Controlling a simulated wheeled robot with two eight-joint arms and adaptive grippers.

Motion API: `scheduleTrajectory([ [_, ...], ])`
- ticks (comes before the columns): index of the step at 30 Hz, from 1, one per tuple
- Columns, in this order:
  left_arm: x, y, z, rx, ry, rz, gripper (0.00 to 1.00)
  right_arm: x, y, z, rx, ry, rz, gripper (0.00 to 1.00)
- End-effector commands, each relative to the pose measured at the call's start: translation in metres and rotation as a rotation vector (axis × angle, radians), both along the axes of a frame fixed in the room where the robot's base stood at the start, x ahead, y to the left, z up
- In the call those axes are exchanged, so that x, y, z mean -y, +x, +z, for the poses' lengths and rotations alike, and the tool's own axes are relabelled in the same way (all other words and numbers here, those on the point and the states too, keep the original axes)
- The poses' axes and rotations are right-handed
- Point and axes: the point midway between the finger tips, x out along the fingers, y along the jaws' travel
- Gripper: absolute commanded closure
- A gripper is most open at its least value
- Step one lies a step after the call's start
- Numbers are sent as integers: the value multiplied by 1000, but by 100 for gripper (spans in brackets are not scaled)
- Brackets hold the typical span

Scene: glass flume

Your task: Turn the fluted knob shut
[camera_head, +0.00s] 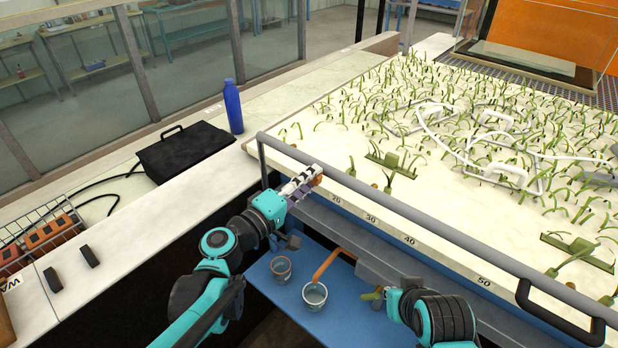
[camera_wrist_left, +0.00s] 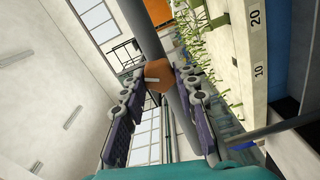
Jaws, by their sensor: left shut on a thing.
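The fluted knob looks to be the orange-brown piece (camera_head: 317,181) by the flume's grey front rail, near its left end. In the left wrist view the orange-brown knob (camera_wrist_left: 157,72) sits between the two fingertips, with a small pale bar across its face. My left gripper (camera_head: 301,186) reaches up from the left and is shut on this knob; the fingers hide part of it.
A copper-coloured spout (camera_head: 326,264) hangs above a blue shelf (camera_head: 345,315) with a clear cup (camera_head: 314,296) and an orange-rimmed cup (camera_head: 281,268). The grey rail (camera_head: 400,213) runs along the planted bed (camera_head: 365,165). A blue bottle (camera_head: 232,107) and black case (camera_head: 184,151) stand left.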

Motion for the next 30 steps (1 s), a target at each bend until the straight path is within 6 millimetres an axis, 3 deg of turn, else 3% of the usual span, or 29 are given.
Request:
scheduleTrajectory([
  [15, 0, 0, -1, -240, -293, 1, 100, 0, 0, 6, 0, 0, 0, 100],
  [30, 0, 0, -1, -302, -369, 1, 100, 0, 0, 7, 0, 0, 0, 100],
])
